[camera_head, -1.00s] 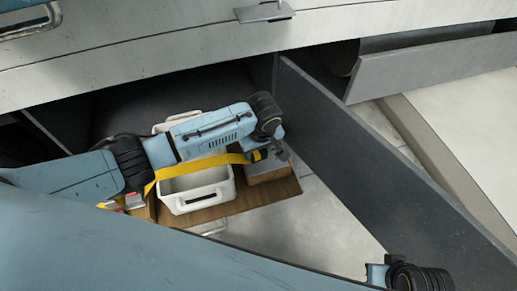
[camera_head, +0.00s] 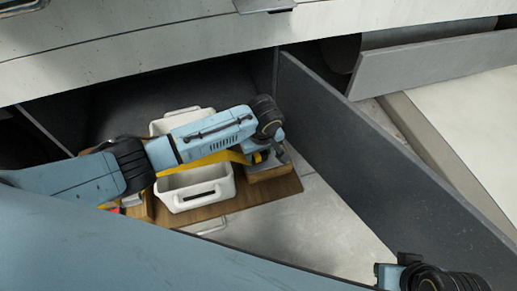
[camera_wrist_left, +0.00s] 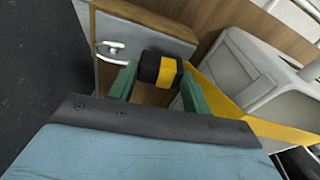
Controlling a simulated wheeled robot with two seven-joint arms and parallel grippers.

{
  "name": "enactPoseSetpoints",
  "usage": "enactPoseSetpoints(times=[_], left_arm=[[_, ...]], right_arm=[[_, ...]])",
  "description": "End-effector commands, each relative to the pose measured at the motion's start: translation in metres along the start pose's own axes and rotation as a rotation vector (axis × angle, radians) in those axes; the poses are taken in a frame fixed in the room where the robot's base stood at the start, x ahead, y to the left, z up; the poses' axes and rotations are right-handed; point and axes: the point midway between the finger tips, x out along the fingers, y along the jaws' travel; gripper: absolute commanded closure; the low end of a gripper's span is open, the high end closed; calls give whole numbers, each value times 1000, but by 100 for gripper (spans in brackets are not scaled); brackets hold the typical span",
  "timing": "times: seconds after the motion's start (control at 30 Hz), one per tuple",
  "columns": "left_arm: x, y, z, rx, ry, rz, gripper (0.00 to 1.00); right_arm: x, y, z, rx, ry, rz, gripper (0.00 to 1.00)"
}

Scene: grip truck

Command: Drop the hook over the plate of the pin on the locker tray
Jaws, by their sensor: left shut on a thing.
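My left gripper (camera_wrist_left: 155,90) shows green fingers in the left wrist view, shut on a black-and-yellow hook piece (camera_wrist_left: 160,68) at the end of a yellow strap (camera_wrist_left: 270,128). A silver fitting that looks like the pin with its plate (camera_wrist_left: 112,48) is on a wooden block (camera_wrist_left: 150,28), left of the hook piece and apart from it in that view. The hook's metal part is not clear. In the head view the left gripper (camera_head: 266,158) is over the right end of the wooden locker tray (camera_head: 285,188), and the strap (camera_head: 215,158) runs left, partly under my arm.
A white bin (camera_head: 197,200) with handles stands on the tray beside the strap. A dark locker panel (camera_head: 375,150) rises close to the right of the left gripper. The truck side (camera_head: 150,60) runs along the back. Pale floor lies in front.

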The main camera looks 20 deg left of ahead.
Motion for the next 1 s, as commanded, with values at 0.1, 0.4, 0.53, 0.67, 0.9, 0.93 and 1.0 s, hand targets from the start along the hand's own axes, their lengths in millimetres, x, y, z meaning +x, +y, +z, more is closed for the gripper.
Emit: enactPoseSetpoints(times=[0.1, 0.4, 0.53, 0.67, 0.9, 0.93, 1.0], left_arm=[[5, -2, -1, -3, 3, -7, 76], [6, -2, -2, -4, 4, -7, 76], [5, -2, -2, -5, 4, -6, 76], [6, -2, -2, -5, 4, -6, 76], [6, -2, -1, -4, 3, -5, 26], [6, -2, -1, -4, 3, -5, 26], [6, -2, -1, -3, 2, -5, 26]], right_arm=[[-3, -1, 0, 1, 1, -1, 73], [-4, -1, 0, 0, 1, -1, 73], [-4, -1, 0, 0, 1, -2, 73], [-4, -1, 0, 0, 1, -2, 73], [-4, -1, 0, 0, 2, -2, 73], [-4, -1, 0, 0, 2, -2, 73], [-4, -1, 0, 0, 2, -2, 73]])
